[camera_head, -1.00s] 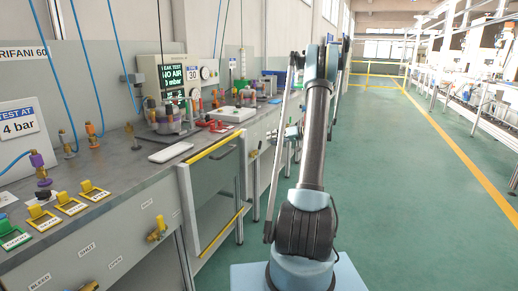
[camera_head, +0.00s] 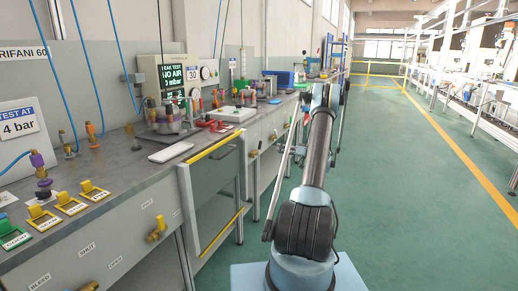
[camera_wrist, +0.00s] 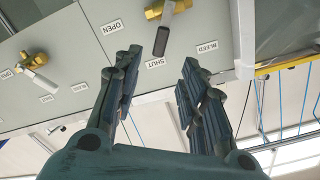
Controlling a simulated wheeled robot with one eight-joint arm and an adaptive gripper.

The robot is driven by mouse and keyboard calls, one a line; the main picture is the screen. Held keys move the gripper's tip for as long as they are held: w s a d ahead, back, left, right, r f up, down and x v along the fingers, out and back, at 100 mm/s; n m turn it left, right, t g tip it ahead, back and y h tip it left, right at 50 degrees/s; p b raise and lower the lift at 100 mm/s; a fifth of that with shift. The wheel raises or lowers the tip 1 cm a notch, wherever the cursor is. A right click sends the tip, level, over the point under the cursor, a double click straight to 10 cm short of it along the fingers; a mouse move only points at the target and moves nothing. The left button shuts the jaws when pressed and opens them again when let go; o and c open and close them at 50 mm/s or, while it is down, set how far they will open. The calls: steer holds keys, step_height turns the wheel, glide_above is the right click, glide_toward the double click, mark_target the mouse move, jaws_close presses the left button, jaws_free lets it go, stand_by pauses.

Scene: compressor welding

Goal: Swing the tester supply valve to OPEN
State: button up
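In the wrist view a brass valve (camera_wrist: 172,10) sits on a grey panel, with a lever ending in a black grip (camera_wrist: 162,40). The lever points towards the SHUT label (camera_wrist: 155,62). The OPEN label (camera_wrist: 113,26) lies to its left and the BLEED label (camera_wrist: 207,47) to its right. My gripper (camera_wrist: 161,60) is open and empty. The black grip shows between and beyond its fingertips; I see no contact, and depth is hard to judge. The leak tester display (camera_head: 173,77) reads NO AIR, 0 bar.
A second brass valve (camera_wrist: 33,60) with a pale lever is at left in the wrist view. In the head view, brass valves (camera_head: 157,230) line the bench front, beside a yellow-edged drawer frame (camera_head: 213,148). The green floor (camera_head: 400,200) at right is clear.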

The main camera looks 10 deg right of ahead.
mark_target(261, 145)
steer(key=x, duration=1.5)
steer(key=shift+c, duration=0.5)
jaws_close()
